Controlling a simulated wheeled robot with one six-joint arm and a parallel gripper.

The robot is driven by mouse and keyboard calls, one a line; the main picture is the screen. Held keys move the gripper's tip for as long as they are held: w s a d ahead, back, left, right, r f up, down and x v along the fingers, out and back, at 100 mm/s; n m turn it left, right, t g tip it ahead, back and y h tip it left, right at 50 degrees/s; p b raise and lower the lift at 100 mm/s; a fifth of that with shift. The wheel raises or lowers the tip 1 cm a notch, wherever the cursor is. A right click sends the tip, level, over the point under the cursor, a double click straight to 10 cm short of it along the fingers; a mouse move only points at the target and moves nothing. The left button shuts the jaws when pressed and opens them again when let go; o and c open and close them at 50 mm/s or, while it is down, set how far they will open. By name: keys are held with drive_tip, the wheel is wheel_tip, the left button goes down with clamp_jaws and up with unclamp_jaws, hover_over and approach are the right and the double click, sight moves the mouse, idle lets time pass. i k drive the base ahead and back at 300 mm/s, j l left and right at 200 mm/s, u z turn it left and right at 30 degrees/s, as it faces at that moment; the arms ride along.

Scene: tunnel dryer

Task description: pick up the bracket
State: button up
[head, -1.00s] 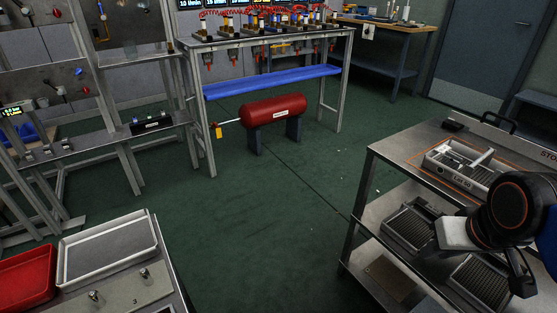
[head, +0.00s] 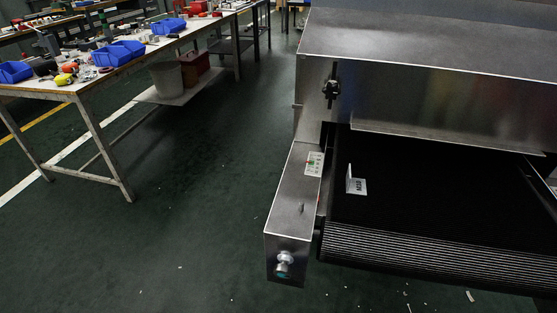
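A small light metal bracket (head: 356,182) with dark lettering on one face lies on the black conveyor belt (head: 420,215) of the tunnel dryer, near the belt's left side. One of its flanges stands up and the other lies flat on the belt. It is in front of the dryer's opening and nothing touches it. My gripper is not in the head view.
The steel dryer hood (head: 430,75) rises behind the belt. A side box (head: 293,205) with a knob flanks the belt on the left. A workbench (head: 110,65) with blue bins stands at far left. Green floor between is open, with small scraps.

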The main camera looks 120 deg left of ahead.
sight(354, 186)
drive_tip(key=j+u, duration=0.1)
drive_tip(key=u, duration=1.65)
drive_tip(key=l+u, duration=0.1)
drive_tip(key=u, duration=0.35)
drive_tip(key=l+u, duration=0.15)
drive_tip(key=u, duration=0.3)
drive_tip(key=l+u, duration=0.1)
drive_tip(key=u, duration=0.35)
